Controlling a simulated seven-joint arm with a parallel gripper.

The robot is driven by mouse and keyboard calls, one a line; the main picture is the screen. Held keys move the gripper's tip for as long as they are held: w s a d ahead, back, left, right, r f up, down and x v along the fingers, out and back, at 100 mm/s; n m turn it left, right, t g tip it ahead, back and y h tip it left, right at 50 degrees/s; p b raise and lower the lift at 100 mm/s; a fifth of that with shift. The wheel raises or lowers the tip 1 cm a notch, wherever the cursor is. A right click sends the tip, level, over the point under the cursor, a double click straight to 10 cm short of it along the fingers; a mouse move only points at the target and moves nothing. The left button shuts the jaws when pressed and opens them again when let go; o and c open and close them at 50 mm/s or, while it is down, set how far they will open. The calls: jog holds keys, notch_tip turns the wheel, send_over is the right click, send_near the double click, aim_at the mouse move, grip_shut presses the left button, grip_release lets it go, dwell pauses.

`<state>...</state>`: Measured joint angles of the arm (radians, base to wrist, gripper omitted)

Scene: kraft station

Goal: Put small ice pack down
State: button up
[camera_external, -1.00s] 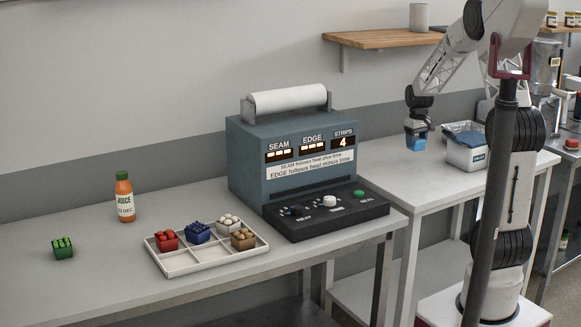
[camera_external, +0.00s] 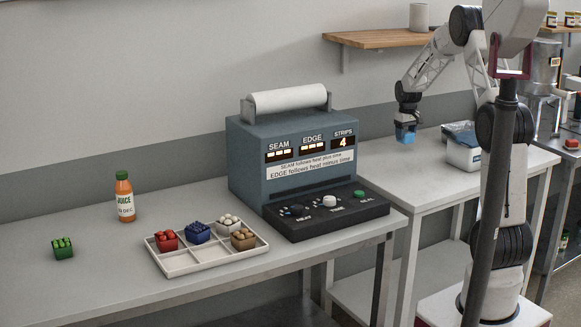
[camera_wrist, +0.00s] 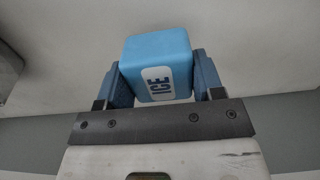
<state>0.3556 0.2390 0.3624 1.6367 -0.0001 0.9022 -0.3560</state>
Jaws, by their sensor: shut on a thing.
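The small ice pack (camera_external: 405,135) is a light blue block held at the end of my arm, above the right-hand table (camera_external: 385,180). In the wrist view the ice pack (camera_wrist: 158,58) shows a white label reading "ICE" and sits between both fingers. My gripper (camera_external: 406,122) is shut on it and points down. The fingers of my gripper (camera_wrist: 156,78) press its two sides. A gap between the ice pack and the tabletop is hard to judge from the external view.
A white bin (camera_external: 463,155) with bag-like contents stands to the right on the same table. The sealing machine (camera_external: 290,150) stands on the left table with a divided tray (camera_external: 185,262), a juice bottle (camera_external: 125,197) and a green punnet (camera_external: 62,248). The right table's front is clear.

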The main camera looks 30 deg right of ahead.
aim_at(405, 142)
dwell(0.3)
jog(key=shift+f, duration=1.75)
jog(key=shift+f, duration=0.15)
jog(key=o, duration=1)
notch_tip(405, 142, up, 12)
jog(key=shift+r, duration=0.15)
